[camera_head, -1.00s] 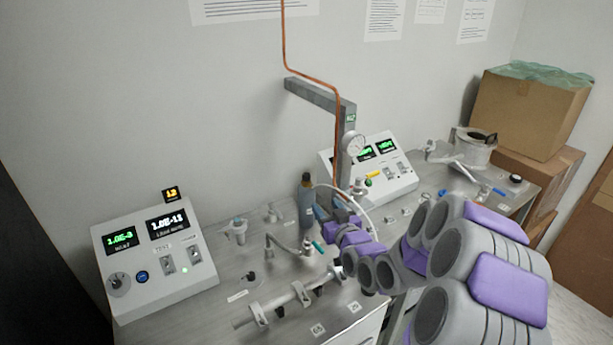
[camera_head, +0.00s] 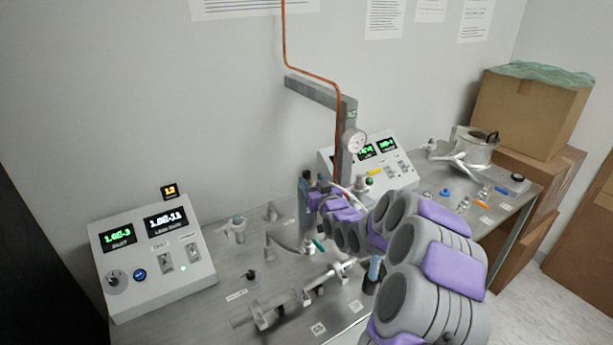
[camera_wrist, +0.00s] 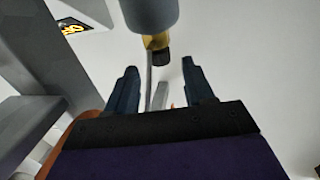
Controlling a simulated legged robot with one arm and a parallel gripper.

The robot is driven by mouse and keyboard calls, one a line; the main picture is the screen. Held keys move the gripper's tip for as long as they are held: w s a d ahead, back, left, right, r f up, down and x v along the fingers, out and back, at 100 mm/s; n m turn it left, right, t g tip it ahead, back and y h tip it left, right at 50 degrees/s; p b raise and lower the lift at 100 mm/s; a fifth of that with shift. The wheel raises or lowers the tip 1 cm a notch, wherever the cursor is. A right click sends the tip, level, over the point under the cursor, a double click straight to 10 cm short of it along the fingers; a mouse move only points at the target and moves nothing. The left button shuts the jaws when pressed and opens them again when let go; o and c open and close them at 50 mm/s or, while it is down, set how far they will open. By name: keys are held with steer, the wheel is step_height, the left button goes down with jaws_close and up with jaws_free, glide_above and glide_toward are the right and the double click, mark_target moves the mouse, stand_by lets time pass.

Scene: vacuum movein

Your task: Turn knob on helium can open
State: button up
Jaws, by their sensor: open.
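The helium can is a blue-grey bottle (camera_head: 304,212) standing on the bench, partly covered by my gripper in the head view. In the wrist view the can's body (camera_wrist: 150,12) enters from the top edge, with a gold neck and a small black knob (camera_wrist: 161,57) pointing down the picture. My gripper (camera_wrist: 160,66) is open, one dark finger on each side. The knob lies roughly between the fingertips with room on both sides; I cannot tell how far off in depth it is. My gripper (camera_head: 315,192) is beside the can's upper part in the head view.
A control box (camera_head: 155,256) stands left, another (camera_head: 388,165) behind right. Clamped tubing (camera_head: 285,303) lies in front. A dark cylinder (camera_head: 373,272) stands near my arm.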

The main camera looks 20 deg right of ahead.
mark_target(308, 175)
steer(key=shift+w+a+b, duration=0.1)
steer(key=shift+w+b, duration=0.35)
steer(key=shift+w, duration=2.3)
steer(key=shift+c, duration=0.3)
steer(key=c, duration=0.9)
steer(key=shift+o, duration=0.2)
